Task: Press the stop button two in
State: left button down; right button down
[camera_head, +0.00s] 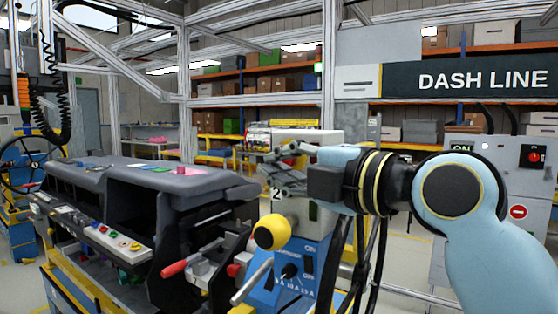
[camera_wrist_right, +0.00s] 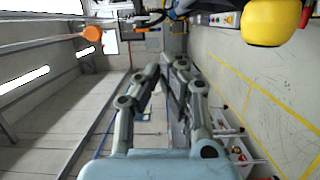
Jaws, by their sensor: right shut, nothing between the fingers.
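My right gripper (camera_head: 272,176) is shut and empty, in the air right of the dashboard module and above the blue box with a dial (camera_head: 292,268). Its fingers (camera_wrist_right: 172,66) come together in the right wrist view. A white plate marked "2" (camera_head: 277,194) shows just below the fingers. A strip of small coloured buttons (camera_head: 115,238) runs along the dashboard module's front. A small red round part (camera_head: 234,270) sits left of the blue box. I cannot tell which of these is the stop button two. My left gripper is not in view.
A yellow ball knob (camera_head: 272,232) on a lever stands close below the gripper; it also shows in the right wrist view (camera_wrist_right: 270,22). A red-handled clamp (camera_head: 190,260) is in front of the dashboard module (camera_head: 170,180). A grey cabinet with a red switch (camera_head: 533,154) stands right.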

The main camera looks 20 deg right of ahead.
jog(key=w+p, duration=0.1)
jog(key=w+d, duration=0.1)
jog(key=w, duration=0.1)
jog(key=w+p, duration=0.1)
jog(key=w, duration=0.1)
jog(key=shift+w+d+p, duration=0.25)
jog(key=shift+d+p, duration=0.05)
jog(key=shift+d, duration=0.05)
jog(key=shift+w+d+r+b, duration=0.15)
jog(key=shift+w+d+b, duration=0.4)
jog(key=shift+b, duration=0.4)
